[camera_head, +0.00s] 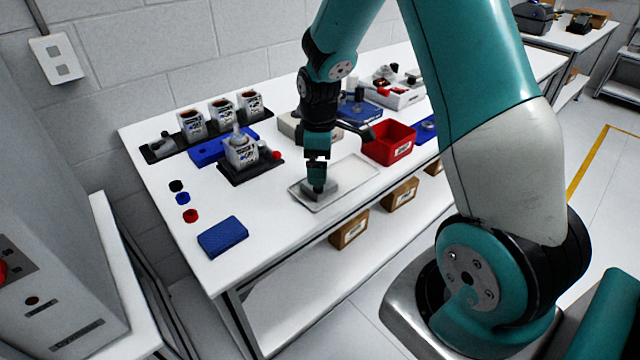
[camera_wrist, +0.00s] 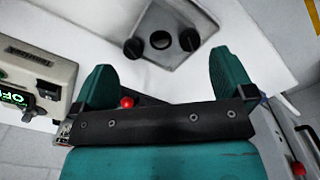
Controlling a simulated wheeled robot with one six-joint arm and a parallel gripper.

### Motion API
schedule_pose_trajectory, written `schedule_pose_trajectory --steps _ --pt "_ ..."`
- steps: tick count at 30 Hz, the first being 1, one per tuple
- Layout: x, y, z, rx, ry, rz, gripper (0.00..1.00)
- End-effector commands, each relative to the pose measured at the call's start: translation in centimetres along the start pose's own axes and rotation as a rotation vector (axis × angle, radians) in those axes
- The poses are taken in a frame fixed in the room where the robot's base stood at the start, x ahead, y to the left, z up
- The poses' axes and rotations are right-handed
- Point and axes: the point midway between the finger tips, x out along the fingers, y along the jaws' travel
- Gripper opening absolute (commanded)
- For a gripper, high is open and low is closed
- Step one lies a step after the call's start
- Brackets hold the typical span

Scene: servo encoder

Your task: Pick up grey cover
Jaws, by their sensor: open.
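A grey cover (camera_head: 329,187) lies in a shallow white tray (camera_head: 362,168) near the front edge of the white table. The cover shows beyond the fingertips; I cannot tell the exact gap.
A red bin (camera_head: 390,145) stands right of the tray. White cups in a dark rack (camera_head: 160,150) and a dark stand (camera_head: 250,168) are to the left. A blue block (camera_head: 223,237) and small coloured caps (camera_head: 183,198) lie at the front left. The table between caps and tray is clear.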

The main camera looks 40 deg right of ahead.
Motion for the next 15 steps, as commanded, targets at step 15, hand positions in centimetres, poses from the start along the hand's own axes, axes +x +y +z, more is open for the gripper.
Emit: schedule_pose_trajectory --steps 15 --pt "4.7 -0.1 0.1 0.000 0.000 -0.001 1.00"
